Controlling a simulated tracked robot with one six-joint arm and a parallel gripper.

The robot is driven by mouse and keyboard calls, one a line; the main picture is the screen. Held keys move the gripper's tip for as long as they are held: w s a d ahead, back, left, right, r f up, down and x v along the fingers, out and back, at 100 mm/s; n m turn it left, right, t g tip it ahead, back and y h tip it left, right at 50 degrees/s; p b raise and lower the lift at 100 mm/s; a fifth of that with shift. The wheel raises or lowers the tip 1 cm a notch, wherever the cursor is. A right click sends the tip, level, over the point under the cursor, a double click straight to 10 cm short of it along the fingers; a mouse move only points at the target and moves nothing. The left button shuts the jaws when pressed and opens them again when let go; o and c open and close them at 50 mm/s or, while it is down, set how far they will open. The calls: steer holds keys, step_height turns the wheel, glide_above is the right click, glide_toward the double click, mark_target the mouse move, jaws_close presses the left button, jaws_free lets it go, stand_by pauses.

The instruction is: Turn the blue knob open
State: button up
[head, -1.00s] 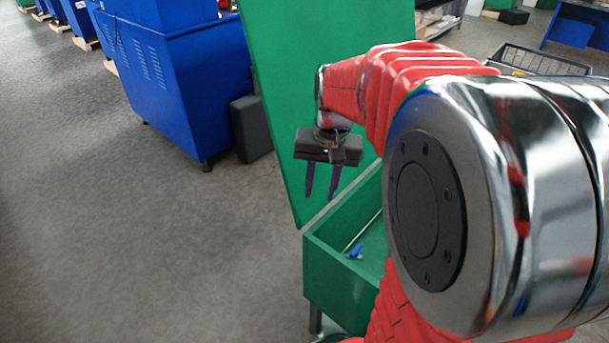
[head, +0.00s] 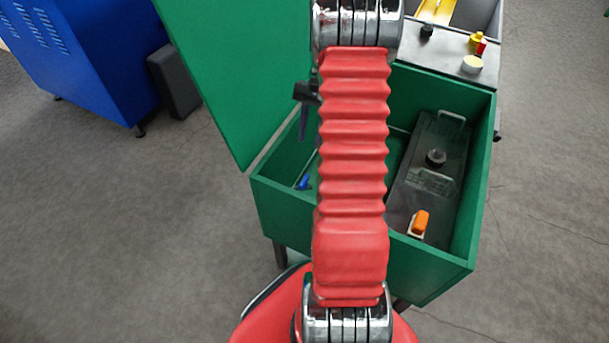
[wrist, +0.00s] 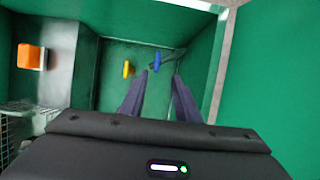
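The blue knob (head: 304,182) is small and sits inside the green box (head: 350,255), near its left wall in the head view. In the wrist view the blue knob (wrist: 157,62) appears upright in the picture, just beyond my fingertips and between their lines. My gripper (wrist: 160,76) is open, with its two dark fingers apart and nothing between them. In the head view my red arm hides most of the gripper; one finger (head: 303,122) shows above the box. I cannot tell the exact gap between fingertips and knob.
A yellow handle (wrist: 127,69) is left of the blue knob in the wrist view. A black unit with an orange switch (head: 421,222) fills the box's right side. The raised green lid (head: 215,65) stands at the left. A grey panel (head: 440,50) with knobs lies behind.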

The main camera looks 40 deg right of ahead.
mark_target(304, 179)
steer(key=shift+s+d+f, duration=0.2)
steer(key=shift+d+f, duration=0.25)
steer(key=shift+f, duration=0.15)
steer(key=x, duration=1.3)
steer(key=shift+s+a+f, duration=0.1)
steer(key=shift+a+f, duration=0.2)
steer(key=shift+a, duration=0.05)
steer(key=shift+c, duration=0.3)
jaws_close()
steer(key=shift+a, duration=0.25)
steer(key=shift+d, duration=0.25)
